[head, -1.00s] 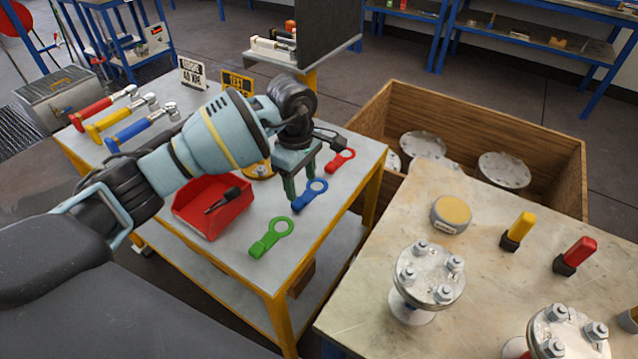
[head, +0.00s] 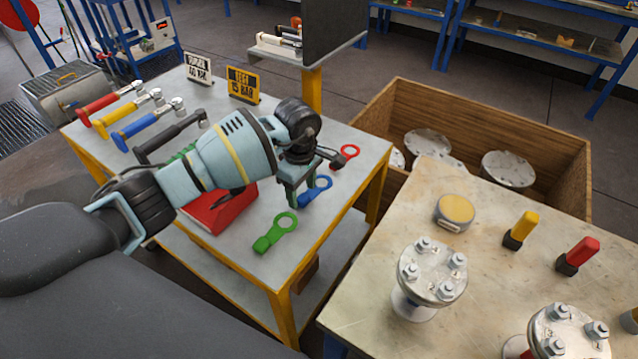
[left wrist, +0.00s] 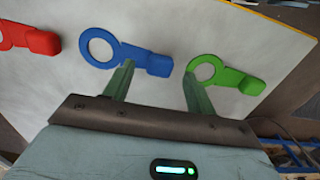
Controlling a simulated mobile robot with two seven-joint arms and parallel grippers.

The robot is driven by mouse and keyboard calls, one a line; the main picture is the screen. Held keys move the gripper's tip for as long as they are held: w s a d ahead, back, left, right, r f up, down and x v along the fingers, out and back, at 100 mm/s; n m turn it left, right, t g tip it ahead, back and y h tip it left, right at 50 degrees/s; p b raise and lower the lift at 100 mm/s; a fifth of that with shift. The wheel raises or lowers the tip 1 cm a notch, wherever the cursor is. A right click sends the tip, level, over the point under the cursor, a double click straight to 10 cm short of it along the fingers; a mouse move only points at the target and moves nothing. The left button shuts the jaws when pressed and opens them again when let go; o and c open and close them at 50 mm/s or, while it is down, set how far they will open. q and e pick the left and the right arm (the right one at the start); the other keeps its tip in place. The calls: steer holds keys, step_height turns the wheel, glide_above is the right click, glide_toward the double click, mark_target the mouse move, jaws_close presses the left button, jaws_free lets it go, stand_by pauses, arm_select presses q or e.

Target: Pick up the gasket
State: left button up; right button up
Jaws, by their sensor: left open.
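Three ring-shaped gaskets with tab handles lie flat on the grey cart top: a red one (head: 339,162), a blue one (head: 306,200) and a green one (head: 264,244). My left gripper (head: 302,192) is open, pointing down beside the blue gasket. In the left wrist view, one fingertip of the left gripper (left wrist: 157,70) overlaps the blue gasket (left wrist: 147,62) and the other overlaps the green gasket (left wrist: 235,78) near its ring. The red gasket (left wrist: 40,42) is at the left edge there. Height above the cart is hard to tell. My right gripper is not in view.
Several coloured wrenches (head: 150,124) and two signs (head: 242,83) are at the cart's back. A worktable (head: 375,275) with flanged vessels (head: 432,270) stands right, before a wooden crate (head: 560,180).

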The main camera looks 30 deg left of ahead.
arm_select(q)
steer(key=shift+f, duration=0.75)
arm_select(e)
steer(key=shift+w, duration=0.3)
arm_select(q)
steer(key=shift+c, duration=0.3)
steer(key=c, duration=0.7)
steer(key=shift+c, duration=0.9)
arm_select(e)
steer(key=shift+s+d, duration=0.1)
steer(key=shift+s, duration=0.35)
arm_select(q)
steer(key=shift+r, duration=0.1)
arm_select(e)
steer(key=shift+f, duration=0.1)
